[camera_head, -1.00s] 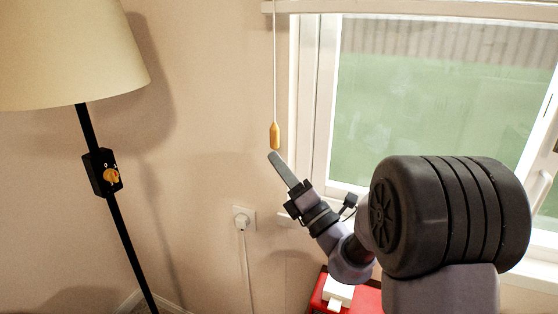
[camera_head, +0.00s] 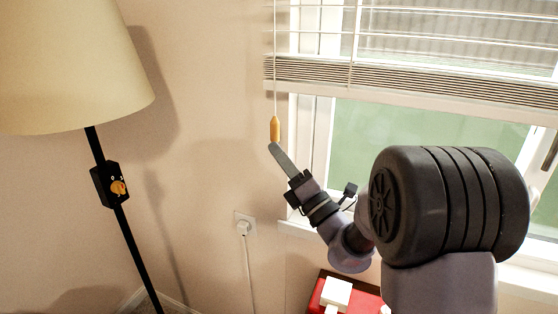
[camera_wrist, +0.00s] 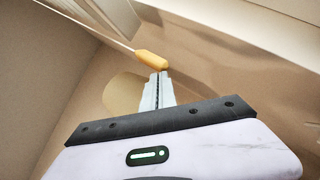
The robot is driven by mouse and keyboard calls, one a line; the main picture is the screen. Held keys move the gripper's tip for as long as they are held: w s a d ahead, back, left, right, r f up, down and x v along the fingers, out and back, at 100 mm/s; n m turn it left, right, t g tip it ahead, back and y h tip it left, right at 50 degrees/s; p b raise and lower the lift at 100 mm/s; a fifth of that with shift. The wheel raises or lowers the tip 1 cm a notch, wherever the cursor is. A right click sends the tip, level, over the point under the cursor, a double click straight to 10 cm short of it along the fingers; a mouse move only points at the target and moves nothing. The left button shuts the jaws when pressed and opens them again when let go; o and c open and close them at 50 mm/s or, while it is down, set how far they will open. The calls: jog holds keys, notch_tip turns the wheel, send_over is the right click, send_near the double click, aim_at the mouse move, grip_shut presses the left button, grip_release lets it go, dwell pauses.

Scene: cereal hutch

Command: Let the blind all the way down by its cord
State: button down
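The window blind (camera_head: 420,75) hangs part of the way down, its slats bunched above a pale bottom rail, with green window glass showing below. Its thin white cord (camera_head: 275,60) hangs straight at the left of the window frame and ends in a wooden tassel (camera_head: 275,129). My gripper (camera_head: 272,147) is at the tassel's lower end, fingers together. In the wrist view the tassel (camera_wrist: 151,60) lies at the tips of my closed fingers (camera_wrist: 160,76), and the cord (camera_wrist: 90,27) runs off to the upper left. The blind's top is out of view.
A floor lamp with a cream shade (camera_head: 75,65) and black pole (camera_head: 125,230) stands at the left. A red surface with white items (camera_head: 337,293) is below the window. The wall around the tassel is clear.

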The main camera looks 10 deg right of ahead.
notch_tip(320, 180, up, 22)
jog(key=p, duration=1.9)
jog(key=shift+p, duration=0.4)
jog(key=shift+s, duration=0.1)
jog(key=shift+f, duration=0.1)
